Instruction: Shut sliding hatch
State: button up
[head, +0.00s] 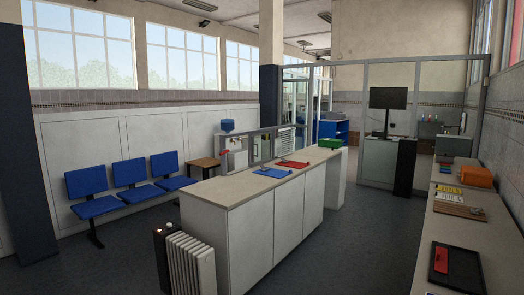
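A low framed glass screen (264,148) stands along the back edge of the long white counter (240,230), and it appears to be the sliding hatch. It is small and far off, so I cannot tell how far its panes are open. A taller glazed partition (384,75) stands farther back. My gripper and arm do not show in this view.
A white radiator (192,262) and a dark bin (162,245) stand at the counter's near end. Blue chairs (133,172) line the left wall. A cluttered worktop (425,250) runs along the right. Floor between worktop and counter (365,240) is clear.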

aim_at(270, 132)
jog(key=i+j+u, duration=0.15)
jog(key=i+j, duration=0.2)
jog(key=i+j+u, duration=0.1)
jog(key=i+j, duration=0.2)
jog(key=i, duration=0.25)
jog(key=i+z, duration=0.25)
jog(key=i, duration=0.25)
jog(key=i+z, duration=0.25)
jog(key=i, duration=0.25)
jog(key=i+j+z, duration=0.2)
jog(key=i, duration=0.3)
jog(key=i+j+z, duration=0.25)
jog(key=i, duration=0.25)
jog(key=i+l+z, duration=0.15)
jog(key=i+z, duration=0.15)
jog(key=i, duration=0.6)
jog(key=i+j+z, duration=0.1)
jog(key=i+z, duration=0.15)
jog(key=i, duration=0.65)
